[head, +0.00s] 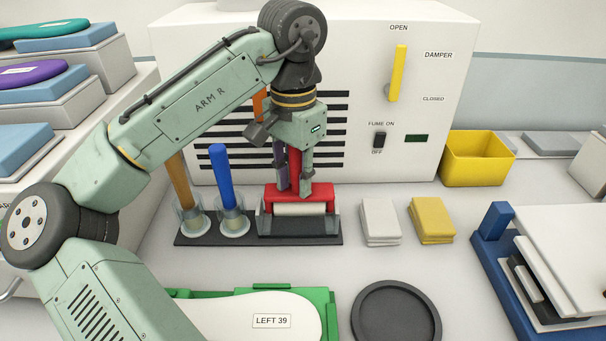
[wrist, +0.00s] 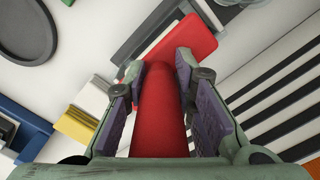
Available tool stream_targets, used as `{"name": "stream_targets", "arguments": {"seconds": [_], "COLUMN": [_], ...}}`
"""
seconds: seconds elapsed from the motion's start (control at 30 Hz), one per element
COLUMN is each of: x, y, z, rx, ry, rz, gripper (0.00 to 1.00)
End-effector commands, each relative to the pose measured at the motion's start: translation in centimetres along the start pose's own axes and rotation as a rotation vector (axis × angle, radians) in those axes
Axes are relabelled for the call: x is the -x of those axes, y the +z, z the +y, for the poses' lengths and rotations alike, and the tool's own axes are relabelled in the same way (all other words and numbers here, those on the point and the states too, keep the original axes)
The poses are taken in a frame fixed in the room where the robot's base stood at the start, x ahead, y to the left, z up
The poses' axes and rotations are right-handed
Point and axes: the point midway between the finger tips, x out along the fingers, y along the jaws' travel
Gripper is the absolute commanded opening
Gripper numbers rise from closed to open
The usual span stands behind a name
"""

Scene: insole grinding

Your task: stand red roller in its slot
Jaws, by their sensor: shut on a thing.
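The red roller has a red handle, a red frame (head: 315,193) and a pale roller cylinder (head: 300,209). It is upright, handle up, with its lower end at the grey slot (head: 264,224) at the right end of the dark rack. Whether it rests fully on the slot floor I cannot tell. My gripper (head: 294,190) is shut on the handle from above. In the wrist view the red handle (wrist: 160,115) runs between the two finger pads (wrist: 163,95), and the red frame (wrist: 188,42) shows beyond. My fingers hide part of the handle in the head view.
Left on the rack, a brown-handled tool (head: 180,182) and a blue-handled tool (head: 220,175) stand in clear cups. White pads (head: 380,220) and yellow pads (head: 432,220) lie to the right. The vented white cabinet (head: 365,100) stands close behind. A black dish (head: 396,315) lies in front.

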Motion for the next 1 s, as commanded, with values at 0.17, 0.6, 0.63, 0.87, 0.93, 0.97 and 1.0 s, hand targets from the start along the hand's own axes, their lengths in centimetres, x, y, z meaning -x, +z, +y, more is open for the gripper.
{"name": "stream_targets", "arguments": {"seconds": [0.17,0.6,0.63,0.87,0.93,0.97,1.0], "x": [-1.1,-2.0,-2.0,-2.5,-2.6,-2.6,-2.7], "y": [0.1,0.2,0.2,0.2,0.2,0.2,0.2], "z": [-0.2,-0.5,-0.5,-0.6,-0.6,-0.7,-0.7], "rx": [0.006,0.007,0.008,0.008,0.008,0.008,0.008], "ry": [0.017,0.018,0.018,0.018,0.018,0.018,0.018], "rz": [0.002,0.002,0.002,0.002,0.003,0.003,0.003], "gripper": [0.0,0.0,0.0,0.0,0.0,0.0,0.0]}}
